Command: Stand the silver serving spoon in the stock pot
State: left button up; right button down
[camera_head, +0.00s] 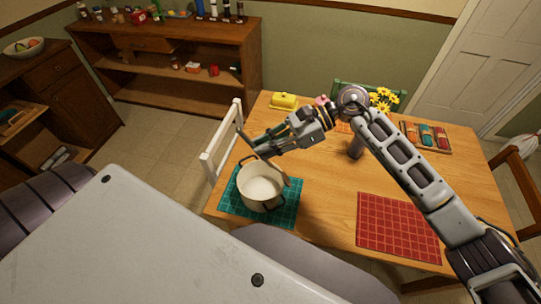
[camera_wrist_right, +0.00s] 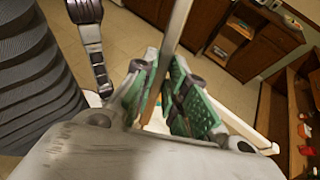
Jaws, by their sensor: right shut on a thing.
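The silver serving spoon (camera_wrist_right: 177,28) is a long grey bar in the right wrist view, gripped between the green finger pads of my right gripper (camera_wrist_right: 168,98). In the head view the right gripper (camera_head: 260,148) is shut on it just above the stock pot. The spoon slants, its lower part (camera_head: 283,174) reaching down to the pot's right rim; I cannot tell whether its tip is inside or outside. The stock pot (camera_head: 261,200) is cream with dark handles and stands upright, open at the top. My left gripper is not in the head view.
The pot stands on a teal mat (camera_head: 287,212) at the wooden table's left corner. A red mat (camera_head: 398,227), yellow butter dish (camera_head: 284,101), yellow flowers (camera_head: 384,98) and a tray with colored items (camera_head: 426,136) are also on the table. A white chair (camera_head: 220,146) stands left.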

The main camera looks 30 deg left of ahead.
jog(key=w+a+r+m+t+y, duration=0.2)
jog(key=w+r+m+t+y, duration=0.2)
jog(key=r+m+y, duration=0.1)
jog(key=r+y, duration=0.1)
jog(key=y, duration=0.1)
jog(key=shift+w+a+m+t+y, duration=0.2)
jog(key=shift+a+m+t+y, duration=0.1)
jog(key=shift+m+y, duration=0.1)
jog(key=shift+r, duration=0.15)
dwell(0.7)
